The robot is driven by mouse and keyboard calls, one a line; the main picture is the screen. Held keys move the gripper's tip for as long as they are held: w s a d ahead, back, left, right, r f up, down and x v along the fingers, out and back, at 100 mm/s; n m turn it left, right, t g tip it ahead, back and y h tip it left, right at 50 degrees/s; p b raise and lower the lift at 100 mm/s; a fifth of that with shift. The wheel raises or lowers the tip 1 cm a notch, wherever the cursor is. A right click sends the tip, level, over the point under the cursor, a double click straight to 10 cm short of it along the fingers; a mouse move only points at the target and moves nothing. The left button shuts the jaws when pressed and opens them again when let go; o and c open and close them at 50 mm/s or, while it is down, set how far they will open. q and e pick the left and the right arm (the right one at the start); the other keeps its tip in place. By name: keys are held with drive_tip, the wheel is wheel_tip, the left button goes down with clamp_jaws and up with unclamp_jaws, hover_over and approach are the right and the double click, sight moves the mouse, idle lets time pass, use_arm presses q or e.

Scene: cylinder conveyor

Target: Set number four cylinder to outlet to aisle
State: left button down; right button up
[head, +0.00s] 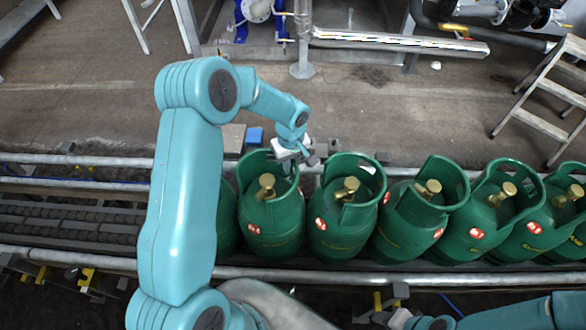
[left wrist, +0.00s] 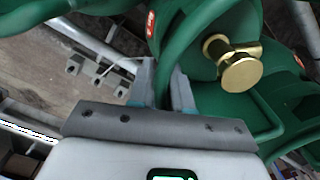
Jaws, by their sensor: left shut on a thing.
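Several green gas cylinders with brass valves stand in a row on the conveyor. My left gripper (head: 298,158) is shut on the right side of the collar of a green cylinder (head: 272,232), near the left end of the row. In the left wrist view the two fingers (left wrist: 163,92) sit on either side of the green collar (left wrist: 178,38), with the brass valve (left wrist: 238,68) to the right. The held cylinder looks upright in line with the others. I cannot read which cylinder is number four. My right arm (head: 520,316) shows at the bottom right; its fingers are not clear.
Another cylinder (head: 335,235) stands close on the right, and one (head: 227,220) is partly hidden behind my left arm. The conveyor rollers (head: 70,215) at the left are empty. Metal rails (head: 340,276) run along the conveyor. A step ladder (head: 545,125) stands beyond at the right.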

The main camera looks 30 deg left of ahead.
use_arm(q)
drive_tip(key=a+n+b, duration=0.6)
drive_tip(key=n+b, duration=0.2)
drive_tip(key=shift+a+r, duration=0.2)
drive_tip(key=shift+r, duration=0.05)
drive_tip(key=shift+s, duration=0.1)
idle(0.3)
drive_tip(key=c, duration=1.1)
unclamp_jaws()
drive_tip(key=shift+s, duration=0.15)
drive_tip(key=shift+d+f, duration=0.1)
